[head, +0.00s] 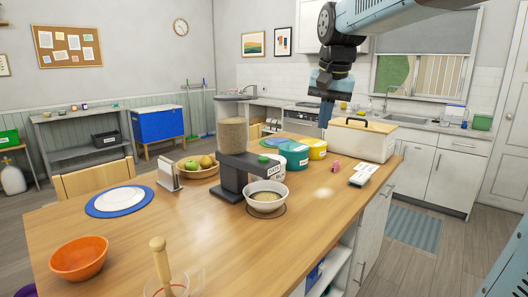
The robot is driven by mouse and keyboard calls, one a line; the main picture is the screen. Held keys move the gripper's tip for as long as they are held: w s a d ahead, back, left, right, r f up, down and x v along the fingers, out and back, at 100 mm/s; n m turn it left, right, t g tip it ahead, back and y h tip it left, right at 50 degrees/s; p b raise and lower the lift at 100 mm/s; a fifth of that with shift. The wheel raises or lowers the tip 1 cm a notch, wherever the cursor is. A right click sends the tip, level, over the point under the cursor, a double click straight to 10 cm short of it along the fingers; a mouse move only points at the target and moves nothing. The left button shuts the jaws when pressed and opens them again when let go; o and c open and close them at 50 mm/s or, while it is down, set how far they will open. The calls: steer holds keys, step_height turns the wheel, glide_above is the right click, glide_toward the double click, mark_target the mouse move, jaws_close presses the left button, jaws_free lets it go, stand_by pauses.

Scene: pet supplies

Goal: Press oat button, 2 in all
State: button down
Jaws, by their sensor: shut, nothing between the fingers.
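A dispenser (233,136) with a clear hopper of tan grain and a dark stand is on the wooden table. A label reading OATS (273,169) is on the front of its arm, and a small green button (264,159) is on top of that arm. A white bowl (267,206) stands under the arm with some tan grain in it. My gripper (325,122) is shut and empty, pointing down. It is up in the air to the right of the dispenser, apart from the button.
A fruit bowl (198,170), a blue plate (112,207) and an orange bowl (78,261) are to the left.

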steer(key=w+a+f+m+g, duration=0.1)
steer(key=w+a, duration=0.3)
steer(key=w, duration=0.4)
steer(key=w+a+f+m+g, duration=0.1)
steer(key=w+a, duration=0.3)
steer(key=w, duration=0.5)
steer(key=w+a+f+m+g, duration=0.1)
steer(key=w+a+m, duration=0.2)
steer(key=w, duration=0.6)
steer(key=shift+a, duration=0.85)
